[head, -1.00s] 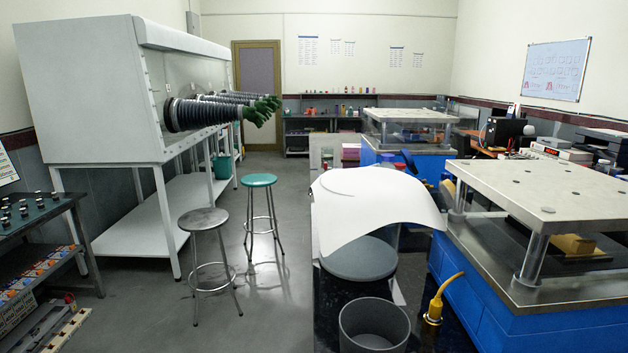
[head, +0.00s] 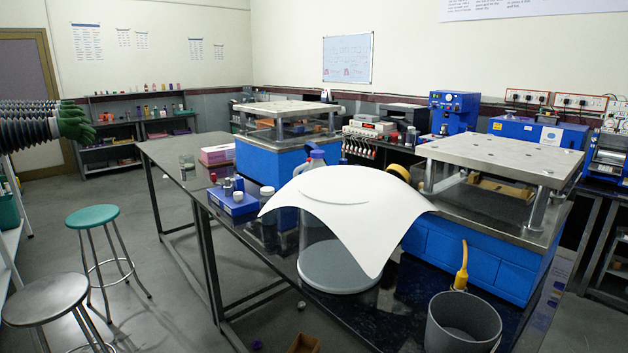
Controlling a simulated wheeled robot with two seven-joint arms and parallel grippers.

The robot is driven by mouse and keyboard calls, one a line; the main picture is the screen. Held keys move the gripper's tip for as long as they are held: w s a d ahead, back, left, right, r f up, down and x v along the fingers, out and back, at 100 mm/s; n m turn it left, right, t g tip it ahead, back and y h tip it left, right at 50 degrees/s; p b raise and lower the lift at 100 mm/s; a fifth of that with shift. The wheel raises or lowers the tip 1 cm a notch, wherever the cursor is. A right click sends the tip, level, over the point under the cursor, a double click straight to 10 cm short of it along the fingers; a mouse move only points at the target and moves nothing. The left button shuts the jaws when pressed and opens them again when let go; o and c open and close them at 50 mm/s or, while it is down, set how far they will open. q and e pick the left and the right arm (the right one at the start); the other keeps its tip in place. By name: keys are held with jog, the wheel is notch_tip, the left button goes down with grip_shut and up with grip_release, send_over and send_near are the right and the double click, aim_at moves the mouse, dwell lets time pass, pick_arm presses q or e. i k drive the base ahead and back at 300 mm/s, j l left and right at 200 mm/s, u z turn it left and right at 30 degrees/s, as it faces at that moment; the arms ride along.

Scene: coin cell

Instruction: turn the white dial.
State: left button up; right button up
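I cannot make out a white dial in the head view. A blue machine (head: 453,113) at the back right has a small round face near its top, too small to read. Blue equipment (head: 540,133) stands to its right, and its controls are also too small to tell. Neither of my grippers is in view.
A dark table (head: 285,262) spans the middle with a draped white sheet (head: 350,205), a grey bin (head: 462,325) and a blue press (head: 500,180). Another press (head: 275,160) stands behind. Stools (head: 95,215) stand at left. The floor (head: 175,290) between is mostly clear.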

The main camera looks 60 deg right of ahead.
aim_at(238, 195)
jog(key=i+l+z, duration=0.15)
jog(key=i+z, duration=0.2)
jog(key=i, duration=0.3)
jog(key=i+z, duration=0.4)
jog(key=i, duration=0.25)
jog(key=i+j+z, duration=0.2)
jog(key=i+z, duration=0.15)
jog(key=i, duration=0.25)
jog(key=i+j+z, duration=0.1)
jog(key=i+z, duration=0.2)
jog(key=i, duration=0.3)
